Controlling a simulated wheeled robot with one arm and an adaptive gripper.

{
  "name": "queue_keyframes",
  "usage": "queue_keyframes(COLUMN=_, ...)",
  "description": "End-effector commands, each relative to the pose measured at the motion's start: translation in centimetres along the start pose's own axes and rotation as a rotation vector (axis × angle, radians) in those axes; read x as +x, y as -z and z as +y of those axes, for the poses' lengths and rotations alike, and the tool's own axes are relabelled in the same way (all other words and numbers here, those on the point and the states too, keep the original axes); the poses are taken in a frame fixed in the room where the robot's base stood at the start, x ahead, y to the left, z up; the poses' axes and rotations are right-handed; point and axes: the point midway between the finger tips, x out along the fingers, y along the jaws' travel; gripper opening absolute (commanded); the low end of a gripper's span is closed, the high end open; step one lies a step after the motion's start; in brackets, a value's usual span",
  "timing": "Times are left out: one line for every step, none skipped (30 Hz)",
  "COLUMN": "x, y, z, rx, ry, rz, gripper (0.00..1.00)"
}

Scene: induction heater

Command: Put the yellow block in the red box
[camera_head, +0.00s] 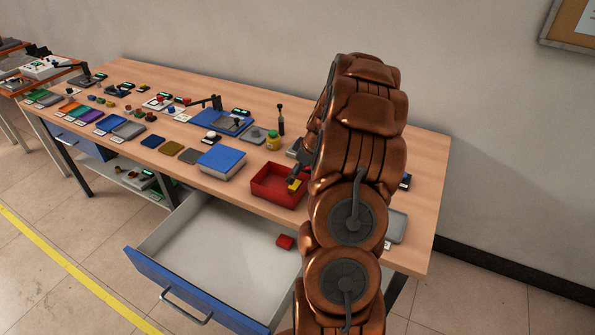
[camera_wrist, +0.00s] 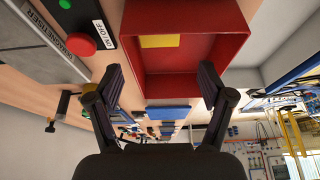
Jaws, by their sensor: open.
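The red box (camera_head: 272,196) is an open tray on the table near its front edge, above the open drawer. The yellow block (camera_head: 295,185) shows within the box's outline, towards its right side. In the wrist view the yellow block (camera_wrist: 160,41) lies inside the red box (camera_wrist: 240,45), apart from the fingers. My gripper (camera_wrist: 161,92) is open with nothing between its fingers, and the box opening is in front of it. In the head view my gripper (camera_head: 298,172) is at the box's right side, partly hidden by my arm.
The blue drawer (camera_head: 200,290) is pulled out below the box, with a small red block (camera_head: 285,242) in it. A blue case (camera_head: 221,162) stands left of the box. A yellow-green jar (camera_head: 273,140) stands behind it. In the wrist view a red button (camera_wrist: 81,43) is close by.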

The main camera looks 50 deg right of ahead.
Motion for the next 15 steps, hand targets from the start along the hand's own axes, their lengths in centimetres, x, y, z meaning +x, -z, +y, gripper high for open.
queue_keyframes(x=0.0, y=0.0, z=0.0, rx=0.0, ry=0.0, rz=0.0, gripper=0.8)
queue_keyframes(x=0.0, y=0.0, z=0.0, rx=0.0, ry=0.0, rz=0.0, gripper=0.8)
queue_keyframes(x=0.0, y=0.0, z=0.0, rx=0.0, ry=0.0, rz=0.0, gripper=0.8)
queue_keyframes(x=0.0, y=0.0, z=0.0, rx=0.0, ry=0.0, rz=0.0, gripper=0.8)
queue_keyframes(x=0.0, y=0.0, z=0.0, rx=0.0, ry=0.0, rz=0.0, gripper=0.8)
queue_keyframes(x=-0.1, y=0.0, z=0.0, rx=0.0, ry=0.0, rz=0.0, gripper=0.8)
queue_keyframes(x=-0.1, y=0.0, z=0.0, rx=0.0, ry=0.0, rz=0.0, gripper=0.8)
queue_keyframes(x=-0.3, y=0.0, z=0.0, rx=0.0, ry=-0.001, rz=0.001, gripper=0.8)
queue_keyframes(x=-0.5, y=0.0, z=0.0, rx=0.0, ry=-0.001, rz=0.001, gripper=0.8)
queue_keyframes(x=-0.8, y=0.1, z=0.1, rx=0.0, ry=-0.001, rz=0.001, gripper=0.8)
queue_keyframes(x=-1.1, y=0.1, z=0.1, rx=0.0, ry=-0.001, rz=0.002, gripper=0.8)
queue_keyframes(x=-1.6, y=0.1, z=0.0, rx=-0.001, ry=-0.001, rz=0.002, gripper=0.8)
queue_keyframes(x=-2.1, y=0.1, z=0.0, rx=-0.001, ry=-0.001, rz=0.002, gripper=0.8)
queue_keyframes(x=-2.6, y=0.1, z=0.0, rx=-0.001, ry=-0.002, rz=0.002, gripper=0.8)
queue_keyframes(x=-3.4, y=0.1, z=0.0, rx=-0.001, ry=-0.003, rz=0.002, gripper=0.8)
